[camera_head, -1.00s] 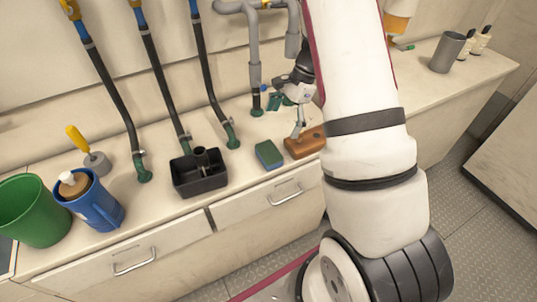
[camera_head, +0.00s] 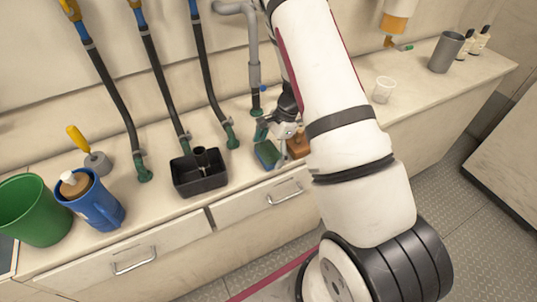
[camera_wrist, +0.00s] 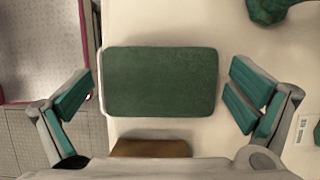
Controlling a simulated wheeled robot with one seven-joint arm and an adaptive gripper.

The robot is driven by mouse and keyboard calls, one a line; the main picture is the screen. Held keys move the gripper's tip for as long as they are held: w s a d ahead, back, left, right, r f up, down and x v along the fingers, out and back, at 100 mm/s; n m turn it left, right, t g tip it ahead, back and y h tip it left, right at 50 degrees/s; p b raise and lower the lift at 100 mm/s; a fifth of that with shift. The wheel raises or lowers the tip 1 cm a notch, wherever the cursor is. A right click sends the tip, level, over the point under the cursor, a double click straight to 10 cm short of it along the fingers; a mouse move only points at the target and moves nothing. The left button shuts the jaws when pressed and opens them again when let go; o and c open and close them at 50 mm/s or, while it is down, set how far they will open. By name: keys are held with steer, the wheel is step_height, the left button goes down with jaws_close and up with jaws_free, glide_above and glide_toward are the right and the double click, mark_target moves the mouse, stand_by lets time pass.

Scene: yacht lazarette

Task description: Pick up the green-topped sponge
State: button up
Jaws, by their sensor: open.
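The green-topped sponge (camera_head: 268,155) lies on the counter, right of the black caddy, in the head view. In the wrist view the sponge (camera_wrist: 160,82) fills the middle, its green face toward the camera. My gripper (camera_head: 268,134) is over the sponge in the head view. In the wrist view my gripper (camera_wrist: 160,95) is open, with one teal-padded finger on each side of the sponge. I cannot tell the exact height of the fingertips.
A brown block (camera_head: 298,146) lies close beside the sponge, partly hidden by my arm; it also shows in the wrist view (camera_wrist: 150,148). The black caddy (camera_head: 199,174) stands to the left. Hoses end in green fittings (camera_head: 232,137) behind. A white cup (camera_head: 383,90) stands right.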

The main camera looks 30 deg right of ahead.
mark_target(264, 153)
steer(key=c, duration=0.7)
steer(key=shift+r, duration=0.2)
steer(key=shift+c, duration=0.2)
steer(key=shift+r, duration=0.25)
step_height(264, 153, up, 3)
steer(key=s+a+r+b, duration=0.1)
steer(key=s+a, duration=0.1)
steer(key=s, duration=1.3)
steer(key=shift+s+a, duration=0.2)
steer(key=shift+s, duration=0.2)
steer(key=shift+r, duration=0.1)
